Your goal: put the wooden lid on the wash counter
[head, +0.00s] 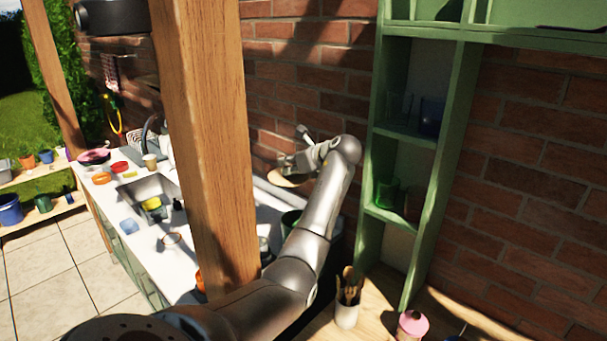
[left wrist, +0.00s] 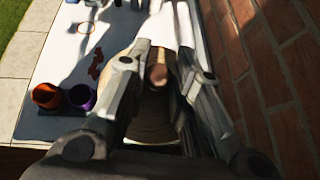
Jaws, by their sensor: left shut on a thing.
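My left gripper (head: 303,163) is shut on the wooden lid (head: 286,181) and holds it in the air beside the brick wall, above the wall-side part of the wash counter (head: 188,248). In the left wrist view, the round pale lid (left wrist: 150,130) lies below the fingers of the left gripper (left wrist: 160,66), with its brown knob between them. The white counter top (left wrist: 58,62) shows left of the lid there. The fingers cover part of the lid. My right gripper is not in view.
A wooden post (head: 212,150) stands in front of the counter. A sink (head: 148,190) is set into the counter. An orange cup (left wrist: 46,96) and a purple cup (left wrist: 82,97) stand near the lid. A green shelf (head: 388,240) is right of my arm.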

